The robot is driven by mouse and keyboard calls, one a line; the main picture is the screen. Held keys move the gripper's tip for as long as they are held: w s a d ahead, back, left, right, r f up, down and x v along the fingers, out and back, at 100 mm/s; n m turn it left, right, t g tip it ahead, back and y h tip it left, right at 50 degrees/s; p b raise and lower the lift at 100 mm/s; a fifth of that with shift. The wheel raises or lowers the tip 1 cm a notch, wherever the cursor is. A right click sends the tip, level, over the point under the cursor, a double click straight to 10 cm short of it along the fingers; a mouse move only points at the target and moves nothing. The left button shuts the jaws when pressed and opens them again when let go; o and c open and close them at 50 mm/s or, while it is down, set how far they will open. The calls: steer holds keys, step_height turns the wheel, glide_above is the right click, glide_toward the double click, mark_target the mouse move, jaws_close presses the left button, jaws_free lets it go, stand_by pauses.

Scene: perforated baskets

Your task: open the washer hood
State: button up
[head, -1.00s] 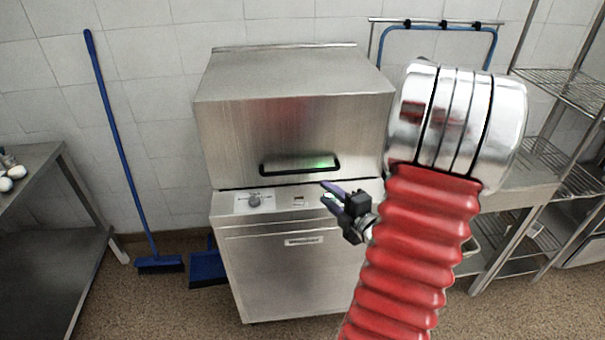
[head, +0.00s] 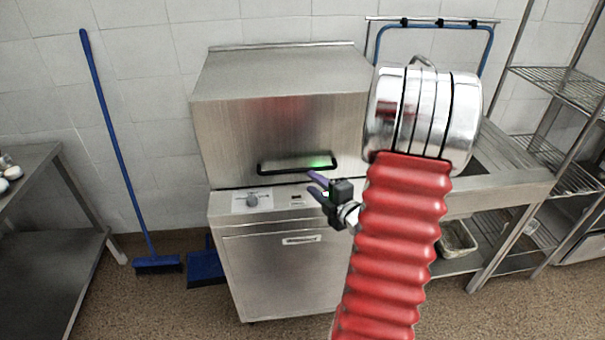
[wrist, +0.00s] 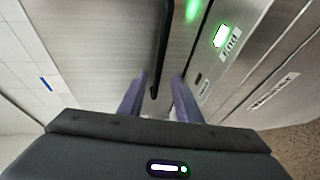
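The steel washer hood (head: 250,135) is down on the washer's base (head: 285,265) in the head view. A black bar handle (head: 298,171) runs along the lower front of the hood. My gripper (head: 309,182) is open just below the handle's right part, in front of the control strip. In the wrist view, the two purple fingers of my gripper (wrist: 158,98) are apart with nothing held between them. The black handle (wrist: 160,50) shows just beyond the fingertips, and its end lies between them in the picture. I cannot tell whether any finger touches it.
A steel table (head: 45,220) and a blue broom (head: 120,150) stand at the left. A blue dustpan (head: 205,267) leans by the washer. A steel sink counter (head: 510,185) and wire shelves (head: 560,85) stand at the right.

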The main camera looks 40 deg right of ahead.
mark_target(299, 172)
steer(key=x, duration=0.8)
steer(key=shift+s, duration=0.1)
steer(key=shift+c, duration=0.2)
steer(key=shift+a, duration=0.1)
jaws_close()
steer(key=shift+f, duration=0.1)
